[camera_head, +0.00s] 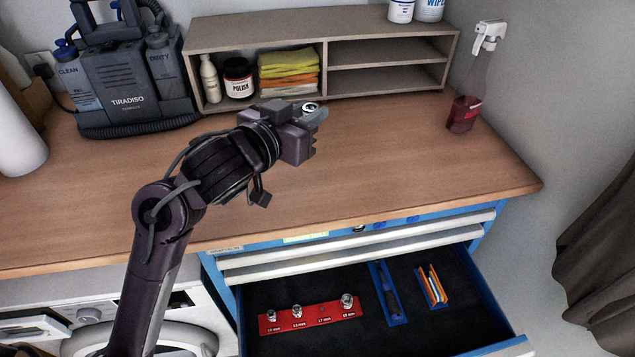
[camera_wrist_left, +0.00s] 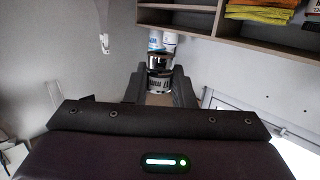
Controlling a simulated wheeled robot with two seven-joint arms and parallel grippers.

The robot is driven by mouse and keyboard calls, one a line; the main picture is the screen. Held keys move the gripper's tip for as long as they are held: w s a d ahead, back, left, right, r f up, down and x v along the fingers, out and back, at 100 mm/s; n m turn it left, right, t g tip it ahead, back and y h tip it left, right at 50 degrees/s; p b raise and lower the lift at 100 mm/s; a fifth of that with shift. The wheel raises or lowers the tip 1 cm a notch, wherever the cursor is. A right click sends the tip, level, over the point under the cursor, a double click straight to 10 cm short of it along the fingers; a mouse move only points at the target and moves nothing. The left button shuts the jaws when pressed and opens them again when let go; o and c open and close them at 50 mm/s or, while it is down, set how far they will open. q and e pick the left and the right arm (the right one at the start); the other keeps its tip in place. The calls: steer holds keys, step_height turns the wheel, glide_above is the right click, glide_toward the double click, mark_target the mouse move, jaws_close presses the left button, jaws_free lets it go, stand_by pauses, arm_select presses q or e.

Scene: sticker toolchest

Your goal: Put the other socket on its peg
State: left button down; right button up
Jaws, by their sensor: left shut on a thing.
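My left gripper (camera_head: 314,118) is above the workbench, shut on a shiny metal socket (camera_head: 311,107). In the left wrist view the socket (camera_wrist_left: 159,76) sits between the two fingers (camera_wrist_left: 160,88). The red socket rail (camera_head: 288,328) lies in the open drawer, well below and in front of the gripper. Metal sockets stand at its 10 mm (camera_head: 272,315), 13 mm (camera_head: 297,311) and 19 mm (camera_head: 347,301) marks. The 17 mm place (camera_head: 322,310) has no socket on it. My right gripper is not in view.
The open drawer (camera_head: 400,335) also holds a blue tray (camera_head: 389,298) and an orange holder (camera_head: 432,287). The wooden worktop (camera_head: 400,150) overhangs the cabinet behind it. A shelf (camera_head: 385,50), grey machine (camera_head: 115,85) and spray bottle (camera_head: 466,108) stand at the back.

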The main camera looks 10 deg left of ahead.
arm_select(q)
step_height(320, 180, down, 6)
steer(key=b, duration=0.1)
glide_above(309, 196)
step_height(309, 196, down, 6)
steer(key=shift+f, duration=0.25)
step_height(309, 196, down, 4)
steer(key=shift+f, duration=0.1)
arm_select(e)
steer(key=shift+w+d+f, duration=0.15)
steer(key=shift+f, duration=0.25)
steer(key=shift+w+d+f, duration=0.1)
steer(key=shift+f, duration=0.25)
arm_select(q)
steer(key=shift+f, duration=0.15)
steer(key=shift+f, duration=0.15)
steer(key=c, duration=1.2)
jaws_free()
steer(key=shift+c, duration=0.2)
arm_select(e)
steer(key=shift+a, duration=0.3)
